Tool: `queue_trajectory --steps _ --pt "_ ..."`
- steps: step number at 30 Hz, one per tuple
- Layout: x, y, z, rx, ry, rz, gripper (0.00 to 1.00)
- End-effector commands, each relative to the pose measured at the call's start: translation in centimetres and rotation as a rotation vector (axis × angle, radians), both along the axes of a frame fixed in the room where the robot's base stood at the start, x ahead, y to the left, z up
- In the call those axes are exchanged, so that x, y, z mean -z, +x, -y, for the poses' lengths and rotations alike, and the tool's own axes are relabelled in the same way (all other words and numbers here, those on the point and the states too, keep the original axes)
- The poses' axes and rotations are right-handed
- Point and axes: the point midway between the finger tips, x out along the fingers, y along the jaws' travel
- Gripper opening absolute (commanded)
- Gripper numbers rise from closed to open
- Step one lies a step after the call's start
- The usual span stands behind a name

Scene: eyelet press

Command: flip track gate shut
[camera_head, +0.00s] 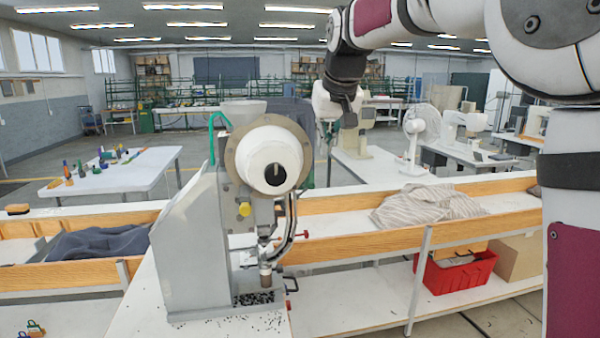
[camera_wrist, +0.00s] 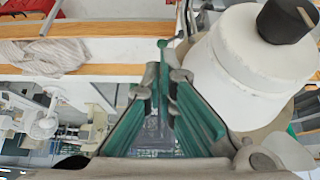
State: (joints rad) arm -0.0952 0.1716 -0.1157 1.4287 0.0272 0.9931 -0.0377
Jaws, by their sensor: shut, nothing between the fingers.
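The eyelet press (camera_head: 200,240) stands on the white bench, with a round white housing (camera_head: 272,160) at its upper front. A curved metal track (camera_head: 288,228) runs down its right side toward the press head. A small red-tipped lever (camera_head: 303,235) sticks out to the right of the track; I cannot tell whether it is the gate or how it is set. My gripper (camera_head: 329,138) is shut and empty, above and to the right of the track, apart from it. In the wrist view my green-padded fingers (camera_wrist: 163,85) show beside the white housing (camera_wrist: 255,60); the track gate is not clear there.
Small dark eyelets (camera_head: 253,298) lie around the press base. A green bent rod (camera_head: 214,130) rises at the press's left. Striped cloth (camera_head: 425,204) lies on the wooden-edged shelf at right, above a red crate (camera_head: 455,272). Space right of the press is free.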

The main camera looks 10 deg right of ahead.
Motion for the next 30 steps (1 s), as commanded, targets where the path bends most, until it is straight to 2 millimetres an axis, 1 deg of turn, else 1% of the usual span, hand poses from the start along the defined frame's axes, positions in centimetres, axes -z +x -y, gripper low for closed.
queue_trajectory --steps 10,14,17,20,30 --pt "0.0 0.1 0.0 0.0 0.0 0.001 0.0" --pt "0.5 0.4 0.0 0.0 0.0 -0.002 0.0" --pt "1.5 0.9 0.0 0.0 0.0 -0.003 0.0" --pt "3.0 1.8 0.0 0.0 0.0 -0.005 0.0" --pt "8.6 5.2 0.0 0.0 0.0 -0.003 0.0"
